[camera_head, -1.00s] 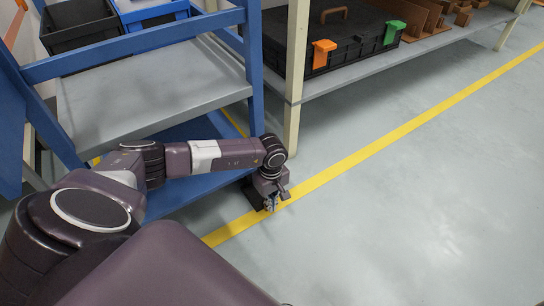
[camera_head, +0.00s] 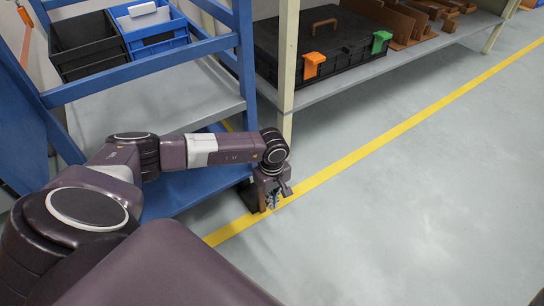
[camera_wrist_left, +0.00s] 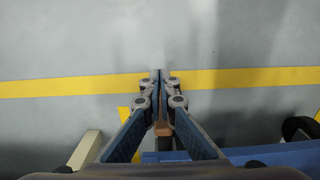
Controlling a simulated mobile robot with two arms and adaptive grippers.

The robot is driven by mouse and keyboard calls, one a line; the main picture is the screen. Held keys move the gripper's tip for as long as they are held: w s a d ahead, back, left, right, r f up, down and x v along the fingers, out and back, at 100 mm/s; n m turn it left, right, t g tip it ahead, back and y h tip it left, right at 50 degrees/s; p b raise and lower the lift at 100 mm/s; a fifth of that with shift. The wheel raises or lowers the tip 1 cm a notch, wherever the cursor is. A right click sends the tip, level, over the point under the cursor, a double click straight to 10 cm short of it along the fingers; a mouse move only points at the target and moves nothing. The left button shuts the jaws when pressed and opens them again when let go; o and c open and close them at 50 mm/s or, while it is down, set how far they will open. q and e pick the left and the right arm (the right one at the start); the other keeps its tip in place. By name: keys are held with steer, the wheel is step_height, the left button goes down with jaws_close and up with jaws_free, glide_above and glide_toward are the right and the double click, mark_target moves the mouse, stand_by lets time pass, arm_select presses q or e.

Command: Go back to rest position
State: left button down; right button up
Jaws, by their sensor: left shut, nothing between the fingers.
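My left gripper (camera_head: 272,201) hangs pointing down over the floor beside the yellow line, at the corner of the blue cart. In the left wrist view the left gripper (camera_wrist_left: 161,75) has its two fingertips together, with nothing between them, over the yellow line. My left arm comes in from the left, bent, in front of the blue cart. My right gripper is in neither view.
The blue cart (camera_head: 150,68) stands at the left with a black bin (camera_head: 88,52) and a blue bin (camera_head: 157,30). A shelf (camera_head: 375,78) holds a black case (camera_head: 330,45) with orange and green latches. The grey floor (camera_head: 420,200) at the right is clear.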

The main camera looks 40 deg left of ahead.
arm_select(q)
steer(key=shift+r, duration=0.6)
